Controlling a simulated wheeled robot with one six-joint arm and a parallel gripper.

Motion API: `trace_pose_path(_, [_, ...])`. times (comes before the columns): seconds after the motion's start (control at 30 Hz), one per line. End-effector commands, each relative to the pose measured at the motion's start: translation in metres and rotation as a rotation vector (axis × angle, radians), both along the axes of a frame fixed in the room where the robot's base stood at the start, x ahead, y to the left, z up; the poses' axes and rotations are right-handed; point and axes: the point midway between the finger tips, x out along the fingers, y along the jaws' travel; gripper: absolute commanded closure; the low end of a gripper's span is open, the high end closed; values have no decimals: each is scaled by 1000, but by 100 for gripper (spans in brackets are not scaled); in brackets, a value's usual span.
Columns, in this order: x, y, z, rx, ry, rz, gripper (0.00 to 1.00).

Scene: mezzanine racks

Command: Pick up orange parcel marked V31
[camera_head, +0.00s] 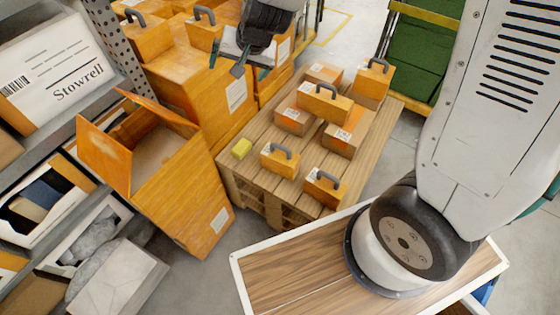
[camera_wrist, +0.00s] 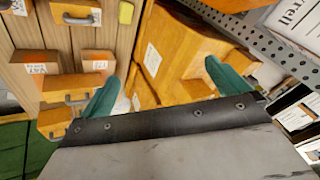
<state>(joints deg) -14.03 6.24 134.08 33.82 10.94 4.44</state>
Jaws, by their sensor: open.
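Several orange parcels with grey handles stand on a wooden pallet (camera_head: 235,180): one at front left (camera_head: 280,160), one at front right (camera_head: 325,187), one in the middle (camera_head: 325,103) and one at the back (camera_head: 372,82). Their labels are too small to read in the head view, so I cannot tell which is V31. In the wrist view the front-left parcel (camera_wrist: 77,14) and middle parcel (camera_wrist: 67,87) show; the labels there are upside down and unclear. My gripper (camera_head: 237,68) is open and empty, above the large orange cartons left of the pallet. Its fingers (camera_wrist: 165,85) are wide apart.
Brown boxes (camera_head: 340,142) and a yellow block (camera_head: 241,148) share the pallet. Large orange cartons (camera_head: 188,90) and an open carton (camera_head: 180,195) stand left. Shelving (camera_head: 112,40) lines the left side. Green bins (camera_head: 412,65) stand at the back right.

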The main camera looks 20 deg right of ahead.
Motion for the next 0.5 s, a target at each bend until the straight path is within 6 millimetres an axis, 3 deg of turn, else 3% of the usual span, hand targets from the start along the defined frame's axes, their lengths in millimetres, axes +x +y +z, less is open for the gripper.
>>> trace_pose_path(0.03, [14, 8, -26, -4, -3, -43, 0])
trace_pose_path(0.23, [53, 18, -116, -61, -66, -241, 0])
trace_pose_path(0.37, [61, 13, -178, -143, -114, -368, 0])
trace_pose_path(0.5, [54, -2, -244, -271, -179, -489, 0])
